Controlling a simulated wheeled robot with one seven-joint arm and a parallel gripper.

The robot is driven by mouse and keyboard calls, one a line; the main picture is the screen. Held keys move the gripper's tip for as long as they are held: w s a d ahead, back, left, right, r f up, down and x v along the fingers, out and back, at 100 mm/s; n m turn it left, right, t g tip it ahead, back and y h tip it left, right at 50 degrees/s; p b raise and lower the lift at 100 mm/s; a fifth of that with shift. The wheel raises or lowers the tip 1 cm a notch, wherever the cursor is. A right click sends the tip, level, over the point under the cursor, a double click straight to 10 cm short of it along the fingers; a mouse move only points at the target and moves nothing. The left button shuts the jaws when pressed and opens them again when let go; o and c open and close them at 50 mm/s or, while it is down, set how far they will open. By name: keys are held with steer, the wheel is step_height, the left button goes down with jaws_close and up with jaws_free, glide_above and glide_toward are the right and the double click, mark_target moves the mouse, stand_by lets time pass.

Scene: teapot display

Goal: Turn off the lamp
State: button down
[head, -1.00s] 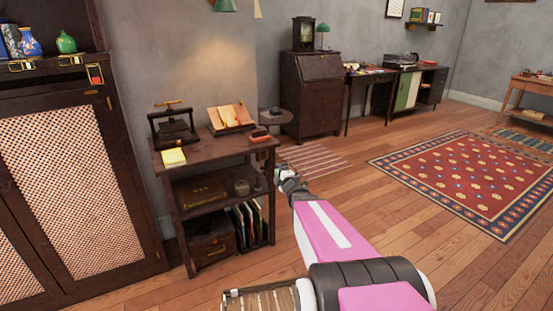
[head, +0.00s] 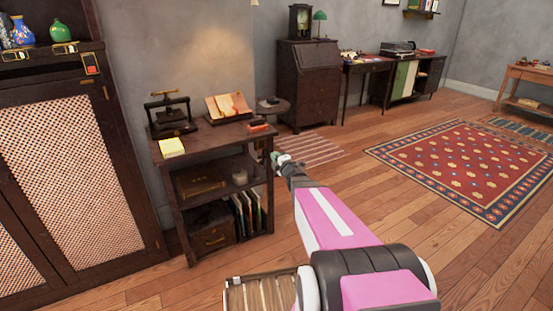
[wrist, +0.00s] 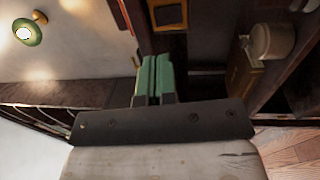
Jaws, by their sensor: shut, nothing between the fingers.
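A wall lamp with a green shade and brass mount (wrist: 28,32) shows at the top left of the wrist view, its bulb bright white. It is outside the head view, where only its warm patch of light on the grey wall shows. A second lamp with a green shade (head: 319,17) stands on the dark bureau at the back; I cannot tell whether it is lit. My gripper (head: 278,159) is beside the right edge of the small dark shelf table, well below the wall light. Its green fingers (wrist: 154,75) are together and empty, apart from the wall lamp.
The shelf table (head: 205,143) holds a press (head: 170,117), an open book (head: 228,106) and a yellow pad (head: 171,147). A dark cabinet (head: 75,190) stands at left. A small round table (head: 275,109) is behind. The floor at right is clear, with a red rug (head: 455,165).

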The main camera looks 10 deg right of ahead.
mark_target(263, 142)
steer(key=x, duration=0.9)
steer(key=shift+w+a, duration=0.2)
steer(key=shift+w, duration=0.4)
steer(key=shift+w+r, duration=0.15)
steer(key=shift+w, duration=0.1)
steer(key=shift+s, duration=0.15)
steer(key=shift+s, duration=0.25)
steer(key=s+d+r, duration=0.1)
steer(key=s+d, duration=0.3)
steer(key=s, duration=0.8)
steer(key=shift+s+r, duration=0.35)
